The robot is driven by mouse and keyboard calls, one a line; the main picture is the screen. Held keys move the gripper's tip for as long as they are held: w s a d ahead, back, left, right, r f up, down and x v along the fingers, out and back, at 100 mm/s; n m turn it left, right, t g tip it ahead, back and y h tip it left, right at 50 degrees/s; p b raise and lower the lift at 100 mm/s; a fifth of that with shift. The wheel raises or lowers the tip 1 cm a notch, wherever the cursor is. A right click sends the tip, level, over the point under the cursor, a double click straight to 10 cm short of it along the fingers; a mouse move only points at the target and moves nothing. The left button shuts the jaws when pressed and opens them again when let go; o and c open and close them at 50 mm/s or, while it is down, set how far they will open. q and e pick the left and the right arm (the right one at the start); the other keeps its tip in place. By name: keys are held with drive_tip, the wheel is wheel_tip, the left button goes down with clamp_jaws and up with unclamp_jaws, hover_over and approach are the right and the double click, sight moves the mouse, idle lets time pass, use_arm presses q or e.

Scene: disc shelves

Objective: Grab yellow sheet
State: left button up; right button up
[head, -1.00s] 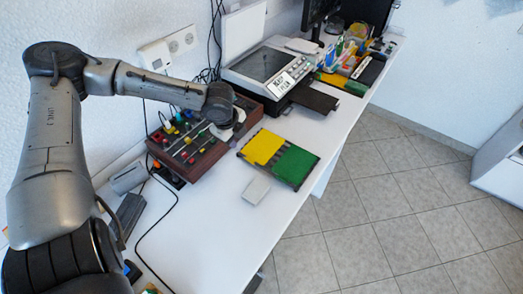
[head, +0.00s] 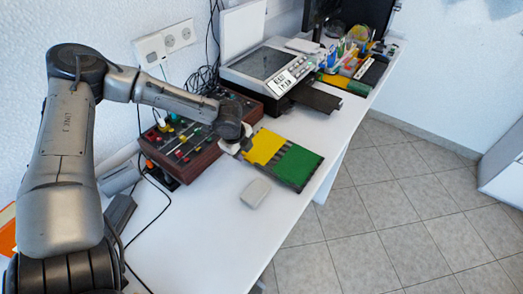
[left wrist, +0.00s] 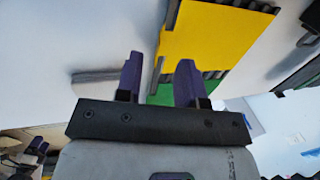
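The yellow sheet (head: 265,146) lies flat in a dark ridged holder on the white table, beside a green sheet (head: 297,165). My left gripper (head: 240,146) is just left of the yellow sheet, its fingers largely hidden by the wrist in the head view. In the left wrist view, the two purple fingertips (left wrist: 159,76) stand apart with nothing held between them. The yellow sheet (left wrist: 207,38) fills the area beyond and right of them, and a strip of green shows below it. I cannot tell whether a finger touches the sheet. My right gripper is not in view.
A wooden-sided control box (head: 184,145) with coloured knobs stands directly behind my left gripper. A small grey-white box (head: 255,193) lies in front of the holder. A grey device (head: 272,66) stands farther back. Cables cross the table's left part; the front stretch (head: 222,225) is clear.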

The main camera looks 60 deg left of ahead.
use_arm(q)
drive_tip(key=b+x, duration=0.1)
drive_tip(key=x, duration=0.1)
drive_tip(key=shift+d+f, duration=0.1)
drive_tip(key=shift+f, duration=0.3)
drive_tip(key=shift+w+f+b, duration=0.2)
drive_tip(key=shift+f+b, duration=0.15)
clamp_jaws()
